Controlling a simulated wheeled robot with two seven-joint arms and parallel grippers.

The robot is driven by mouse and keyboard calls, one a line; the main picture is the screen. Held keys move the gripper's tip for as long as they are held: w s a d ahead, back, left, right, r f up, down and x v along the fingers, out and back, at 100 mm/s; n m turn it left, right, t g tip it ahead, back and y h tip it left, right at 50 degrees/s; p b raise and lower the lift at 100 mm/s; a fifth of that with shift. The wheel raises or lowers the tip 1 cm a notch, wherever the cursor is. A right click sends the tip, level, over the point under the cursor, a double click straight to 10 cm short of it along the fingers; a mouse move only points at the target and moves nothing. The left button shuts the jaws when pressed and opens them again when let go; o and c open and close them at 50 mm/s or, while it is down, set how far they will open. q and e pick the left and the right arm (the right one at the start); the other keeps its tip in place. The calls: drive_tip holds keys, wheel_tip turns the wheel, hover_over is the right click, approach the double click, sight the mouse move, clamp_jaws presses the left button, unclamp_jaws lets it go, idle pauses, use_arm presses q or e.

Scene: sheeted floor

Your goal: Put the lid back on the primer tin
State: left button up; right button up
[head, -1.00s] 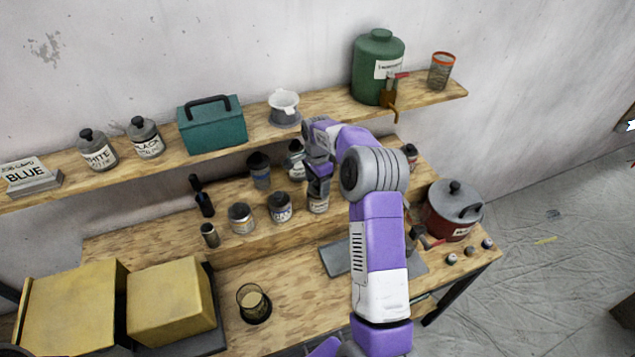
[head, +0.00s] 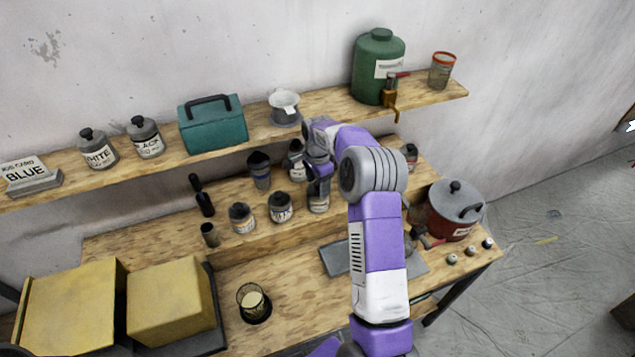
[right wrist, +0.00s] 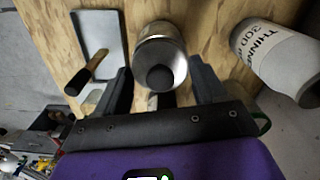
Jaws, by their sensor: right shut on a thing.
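My right gripper (head: 319,170) is above a small pale labelled tin (head: 318,203) on the low riser, which I take to be the primer tin. In the right wrist view a round metal lid with a dark knob (right wrist: 159,78) lies between the two fingers of the right gripper (right wrist: 163,88). The gripper is shut on this lid. The lid is over or on the tin; whether it sits fully down cannot be told, since the gripper and wrist cover the tin's top in the head view. My left gripper is not in view.
Several jars stand close by on the riser, such as a jar (head: 280,208) just left and one (head: 297,165) behind. A grey tray (head: 336,258) lies in front. A red pot (head: 452,212) stands right. The shelf (head: 345,103) runs behind my gripper.

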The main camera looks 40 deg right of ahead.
drive_tip(key=shift+f, duration=0.1)
idle(0.7)
drive_tip(key=o, duration=1.1)
drive_tip(key=shift+r+p, duration=0.9)
drive_tip(key=shift+r, duration=2.65)
drive_tip(key=shift+c, duration=0.2)
clamp_jaws()
